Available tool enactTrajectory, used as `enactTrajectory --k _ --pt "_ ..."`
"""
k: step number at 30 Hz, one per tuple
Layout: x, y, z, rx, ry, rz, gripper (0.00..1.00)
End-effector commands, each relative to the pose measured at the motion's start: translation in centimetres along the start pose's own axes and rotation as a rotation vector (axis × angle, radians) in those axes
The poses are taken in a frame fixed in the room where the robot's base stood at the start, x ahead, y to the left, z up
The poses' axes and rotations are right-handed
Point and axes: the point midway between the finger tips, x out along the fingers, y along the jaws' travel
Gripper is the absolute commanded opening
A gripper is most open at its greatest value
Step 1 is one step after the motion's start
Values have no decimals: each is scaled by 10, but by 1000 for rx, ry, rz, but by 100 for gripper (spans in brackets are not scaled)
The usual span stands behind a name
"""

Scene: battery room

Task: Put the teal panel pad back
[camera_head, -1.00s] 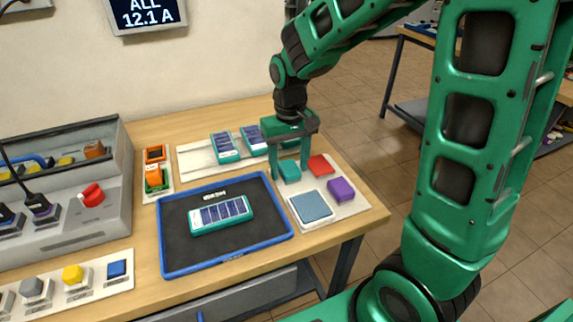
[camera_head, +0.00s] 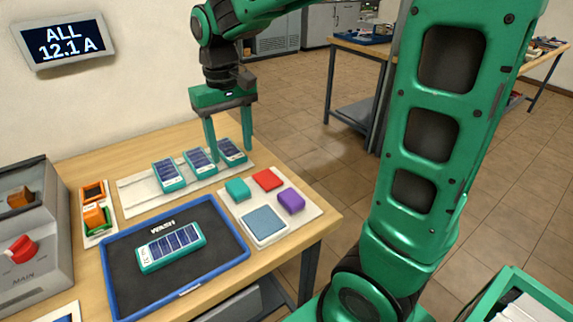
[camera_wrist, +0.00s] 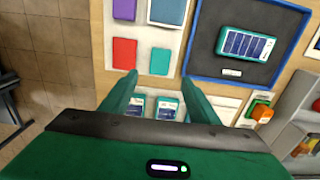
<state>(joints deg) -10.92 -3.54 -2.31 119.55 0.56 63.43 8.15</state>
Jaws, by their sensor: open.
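The teal pad (camera_head: 237,189) lies at the back left of a white board (camera_head: 276,230), beside a red pad (camera_head: 267,180). A purple pad (camera_head: 291,201) and a flat blue-grey square (camera_head: 264,221) share that board. My gripper (camera_head: 230,157) is open and empty, fingers pointing down. It appears above and behind the teal pad, near the row of panels. In the wrist view, the teal pad (camera_wrist: 161,61) shows just beyond and between the fingertips (camera_wrist: 159,78), apart from them.
Several dark-faced teal panels (camera_head: 168,175) stand in a pale rack (camera_head: 135,196) behind. Another panel (camera_head: 171,247) lies in the blue-rimmed wash tray (camera_head: 112,268). Orange and green blocks (camera_head: 95,217) are at left, near the grey switch box (camera_head: 30,275).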

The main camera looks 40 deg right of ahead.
Motion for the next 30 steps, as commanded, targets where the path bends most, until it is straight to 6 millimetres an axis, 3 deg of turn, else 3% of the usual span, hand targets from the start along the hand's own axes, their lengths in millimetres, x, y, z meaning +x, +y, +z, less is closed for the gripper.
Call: enactTrajectory --k 4,7,12,16,18,22,30 --pt "0 16 9 32 3 2 56" --pt "2 50 33 105 5 6 56" --pt "15 121 109 295 5 9 56" --pt "31 154 168 423 1 3 56" --pt "39 163 194 476 0 -1 56" --pt "50 169 224 536 -2 -8 56" --pt "55 171 234 557 -5 -10 56"
